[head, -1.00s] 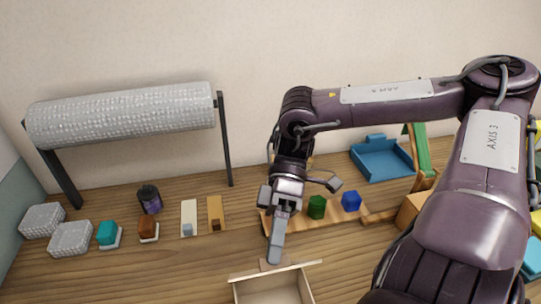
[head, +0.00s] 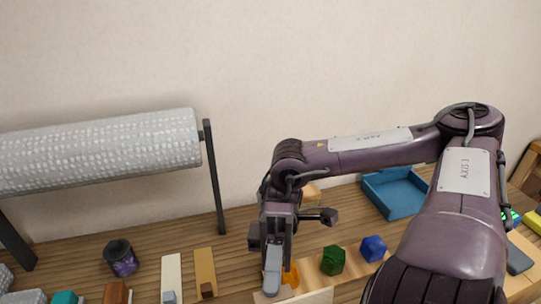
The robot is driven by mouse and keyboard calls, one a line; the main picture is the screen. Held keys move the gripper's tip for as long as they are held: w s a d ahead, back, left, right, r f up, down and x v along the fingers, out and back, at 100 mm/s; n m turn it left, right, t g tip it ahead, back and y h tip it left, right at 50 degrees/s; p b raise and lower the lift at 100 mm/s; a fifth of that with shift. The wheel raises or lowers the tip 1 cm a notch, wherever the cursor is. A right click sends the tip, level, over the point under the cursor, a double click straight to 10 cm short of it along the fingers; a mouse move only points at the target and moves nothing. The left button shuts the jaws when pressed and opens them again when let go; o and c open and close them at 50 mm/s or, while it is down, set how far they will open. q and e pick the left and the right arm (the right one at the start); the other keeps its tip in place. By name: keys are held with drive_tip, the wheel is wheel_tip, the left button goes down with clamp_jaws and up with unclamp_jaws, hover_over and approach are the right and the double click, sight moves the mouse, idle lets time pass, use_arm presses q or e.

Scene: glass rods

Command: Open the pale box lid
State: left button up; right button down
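A pale wooden edge (head: 308,297), which looks like part of the pale box, shows at the bottom of the head view. Most of the box is cut off by the frame, so I cannot tell how its lid stands. My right gripper (head: 272,272) points down just left of this edge. Its grey fingers overlap from this side, so I cannot tell whether they are apart, or whether they touch the box. My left gripper is out of view.
A green block (head: 333,260) and a blue block (head: 373,248) stand right of my gripper, with an orange piece (head: 291,275) close beside it. A blue tray (head: 396,193) lies behind. A dark jar (head: 120,257) and a textured roll (head: 100,150) are at left.

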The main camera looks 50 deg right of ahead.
drive_tip(key=shift+w+d+f, duration=0.1)
drive_tip(key=shift+w+f, duration=0.1)
drive_tip(key=shift+f, duration=0.2)
drive_tip(key=c, duration=1.4)
unclamp_jaws()
drive_tip(key=shift+r, duration=0.1)
drive_tip(key=shift+d, duration=0.1)
drive_tip(key=b+v, duration=0.3)
drive_tip(key=v, duration=0.4)
drive_tip(key=shift+w+d+b, duration=0.25)
drive_tip(key=shift+b, duration=0.1)
